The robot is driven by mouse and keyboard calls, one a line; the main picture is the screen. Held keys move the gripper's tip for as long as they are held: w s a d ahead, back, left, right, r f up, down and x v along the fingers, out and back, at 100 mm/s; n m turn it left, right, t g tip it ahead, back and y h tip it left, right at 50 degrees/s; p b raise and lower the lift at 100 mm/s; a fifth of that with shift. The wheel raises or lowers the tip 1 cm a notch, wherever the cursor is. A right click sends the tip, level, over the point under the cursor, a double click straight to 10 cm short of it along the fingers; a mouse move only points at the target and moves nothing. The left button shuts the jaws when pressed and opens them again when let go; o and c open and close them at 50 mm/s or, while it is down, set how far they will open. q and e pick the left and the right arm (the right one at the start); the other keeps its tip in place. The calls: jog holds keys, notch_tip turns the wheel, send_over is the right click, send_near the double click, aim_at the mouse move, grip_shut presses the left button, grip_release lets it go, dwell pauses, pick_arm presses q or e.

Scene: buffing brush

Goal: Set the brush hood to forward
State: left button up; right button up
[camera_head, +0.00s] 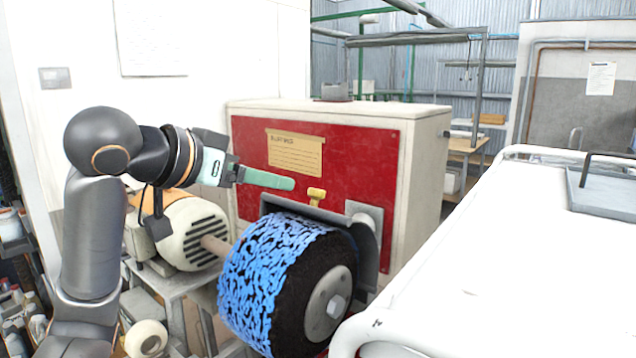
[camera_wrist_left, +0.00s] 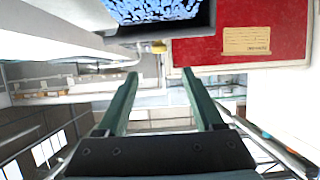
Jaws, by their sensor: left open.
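The buffing brush (camera_head: 262,282), a wheel with blue and black bristles, stands in front of the red machine panel (camera_head: 355,165). The dark grey brush hood (camera_head: 368,245) sits behind and over it, with a yellow handle (camera_head: 317,195) on top. My left gripper (camera_head: 292,183) is beside and slightly above the handle, to its left, apart from it. In the left wrist view the gripper (camera_wrist_left: 160,76) is open and empty, and the yellow handle (camera_wrist_left: 158,47) shows beyond the fingertips. The hood (camera_wrist_left: 165,31) and brush (camera_wrist_left: 150,10) are at the top there. My right gripper is out of view.
A cream motor (camera_head: 185,232) with a shaft stands left of the brush. A white cabinet or cart with a rail (camera_head: 500,240) fills the right front. A tan label (camera_head: 295,153) is on the red panel. Free space lies above the brush.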

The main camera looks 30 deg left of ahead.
aim_at(312, 189)
pick_arm(q)
jog(key=p+x, duration=0.1)
jog(key=x, duration=1.1)
jog(key=shift+w+d+p, duration=0.1)
jog(key=shift+p, duration=0.3)
jog(key=shift+c, duration=0.2)
grip_shut()
dwell(0.5)
